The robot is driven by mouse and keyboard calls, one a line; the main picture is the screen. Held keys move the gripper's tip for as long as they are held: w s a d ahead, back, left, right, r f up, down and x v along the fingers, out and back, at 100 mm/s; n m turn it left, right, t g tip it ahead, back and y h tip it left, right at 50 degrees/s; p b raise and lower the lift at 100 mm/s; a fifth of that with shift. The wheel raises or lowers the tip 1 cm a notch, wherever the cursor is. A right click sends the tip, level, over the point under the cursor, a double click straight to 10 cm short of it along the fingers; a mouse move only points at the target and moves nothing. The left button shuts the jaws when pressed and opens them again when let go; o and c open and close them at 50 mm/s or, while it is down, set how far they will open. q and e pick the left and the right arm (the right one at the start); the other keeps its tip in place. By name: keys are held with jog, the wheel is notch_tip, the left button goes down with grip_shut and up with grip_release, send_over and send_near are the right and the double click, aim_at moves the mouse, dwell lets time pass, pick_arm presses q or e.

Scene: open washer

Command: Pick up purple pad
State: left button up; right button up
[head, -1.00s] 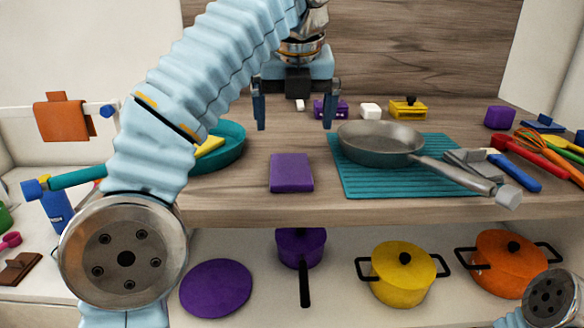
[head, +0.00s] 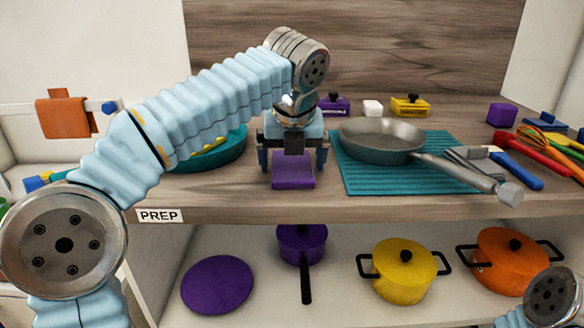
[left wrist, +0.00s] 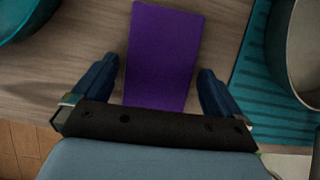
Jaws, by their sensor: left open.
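The purple pad (head: 293,181) is a flat rectangle lying on the wooden counter near its front edge. My left gripper (head: 293,168) is open above it, fingers pointing down, and hides the pad's far part in the head view. In the left wrist view the pad (left wrist: 162,55) lies between the two fingers of my left gripper (left wrist: 160,85), one on each side with a gap. Nothing is held. My right gripper is not in view; only a bit of my right arm shows at the lower right.
A grey frying pan (head: 381,140) stands on a teal striped mat (head: 375,182) right of the pad. A teal pan (head: 232,150) is to the left. Utensils lie at the right. Below, a shelf holds a purple disc (head: 217,284) and a yellow pot (head: 402,272).

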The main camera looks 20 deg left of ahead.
pick_arm(q)
jog(key=c, duration=0.9)
